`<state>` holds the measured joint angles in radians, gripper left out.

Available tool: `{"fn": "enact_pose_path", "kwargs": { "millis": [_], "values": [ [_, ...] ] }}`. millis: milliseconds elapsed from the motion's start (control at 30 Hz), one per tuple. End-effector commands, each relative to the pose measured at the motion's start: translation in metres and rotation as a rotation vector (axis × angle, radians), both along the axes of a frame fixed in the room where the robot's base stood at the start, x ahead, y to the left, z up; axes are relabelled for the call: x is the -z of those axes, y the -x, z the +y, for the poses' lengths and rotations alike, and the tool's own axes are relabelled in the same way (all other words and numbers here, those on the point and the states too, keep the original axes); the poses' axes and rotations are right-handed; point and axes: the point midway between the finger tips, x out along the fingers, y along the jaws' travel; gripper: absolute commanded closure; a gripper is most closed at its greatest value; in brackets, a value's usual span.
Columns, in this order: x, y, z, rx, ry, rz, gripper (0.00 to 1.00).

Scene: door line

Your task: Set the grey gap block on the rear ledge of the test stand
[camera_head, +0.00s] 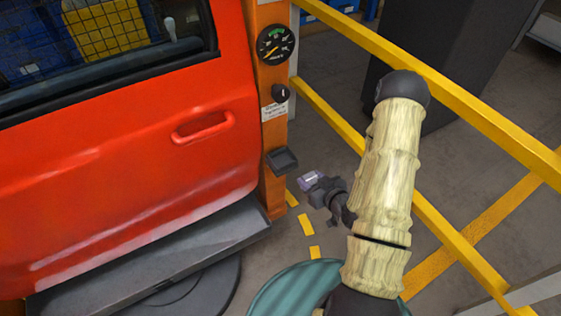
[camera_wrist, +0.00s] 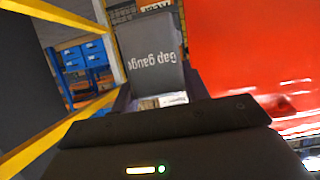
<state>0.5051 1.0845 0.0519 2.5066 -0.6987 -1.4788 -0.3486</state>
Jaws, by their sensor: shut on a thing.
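My gripper (camera_head: 314,185) is shut on the small grey gap block (camera_head: 308,179), which looks slightly purple with a pale stripe. It holds the block in the air, right of and a little below a small dark tray-like ledge (camera_head: 283,160) on the orange post of the test stand (camera_head: 271,110). Block and ledge look apart in the head view. In the wrist view the block (camera_wrist: 162,101) shows as a pale piece at the jaws, mostly hidden by the gripper body. Beyond it is a dark grey face lettered "Gap gauge" (camera_wrist: 150,52), seemingly the ledge.
A red door (camera_head: 130,150) stands left of the post, above a dark sill (camera_head: 150,262). A dial gauge (camera_head: 275,45) and a black knob (camera_head: 280,92) sit higher on the post. Yellow rails (camera_head: 450,92) run behind and right of my arm. Open floor lies below the ledge.

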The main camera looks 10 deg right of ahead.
Motion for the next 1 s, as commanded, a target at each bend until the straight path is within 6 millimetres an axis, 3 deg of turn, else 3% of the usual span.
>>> {"fn": "enact_pose_path", "kwargs": {
  "millis": [433,1000],
  "values": [
    [0.002,-0.002,0.001,-0.004,0.0,-0.002,0.83],
    [0.005,-0.024,0.005,-0.003,-0.001,-0.005,0.83]
  ]
}}
